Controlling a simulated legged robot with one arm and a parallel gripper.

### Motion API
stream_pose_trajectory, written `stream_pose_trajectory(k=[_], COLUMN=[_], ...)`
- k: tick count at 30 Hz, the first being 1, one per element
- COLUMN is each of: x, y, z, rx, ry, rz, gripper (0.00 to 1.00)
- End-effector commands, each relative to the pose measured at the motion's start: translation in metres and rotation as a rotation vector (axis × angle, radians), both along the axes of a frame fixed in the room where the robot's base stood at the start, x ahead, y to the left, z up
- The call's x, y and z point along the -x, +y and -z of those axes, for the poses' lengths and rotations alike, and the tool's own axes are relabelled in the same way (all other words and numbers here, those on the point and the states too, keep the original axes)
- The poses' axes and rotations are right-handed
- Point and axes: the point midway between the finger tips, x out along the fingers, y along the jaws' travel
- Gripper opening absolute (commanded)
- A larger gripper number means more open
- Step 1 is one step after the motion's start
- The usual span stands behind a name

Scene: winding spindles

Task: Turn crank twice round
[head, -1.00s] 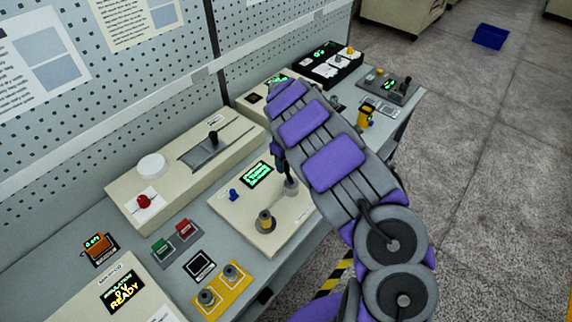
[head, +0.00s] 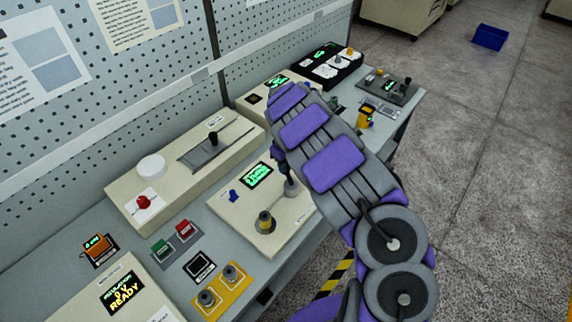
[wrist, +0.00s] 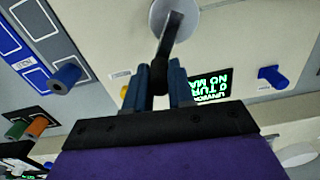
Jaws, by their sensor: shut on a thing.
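The crank (wrist: 178,28) shows in the wrist view as a grey round hub with a flat arm and a dark handle. My gripper (wrist: 160,76) is shut on the handle, one blue finger on each side. In the head view the crank's hub (head: 291,188) stands on a cream panel (head: 232,215), and my arm hides most of the gripper and the handle. A green-lit display (head: 257,175) sits on the panel beside the crank; in the wrist view its text (wrist: 211,86) is upside down and partly cut off by a finger.
A cream box with a black lever (head: 213,137) and red button (head: 144,202) lies behind-left. Yellow-based knobs (head: 220,287) are in front. Open floor lies right.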

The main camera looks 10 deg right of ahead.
Motion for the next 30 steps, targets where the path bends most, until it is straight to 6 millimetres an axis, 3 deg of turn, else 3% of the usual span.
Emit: stream_pose_trajectory(k=[14, 30], x=[0.000, 0.006], y=[-0.004, -0.028], z=[0.000, -0.001], rx=[-0.001, 0.000], ry=[-0.001, 0.000], rz=[0.093, 0.565], gripper=[0.00, 0.00])
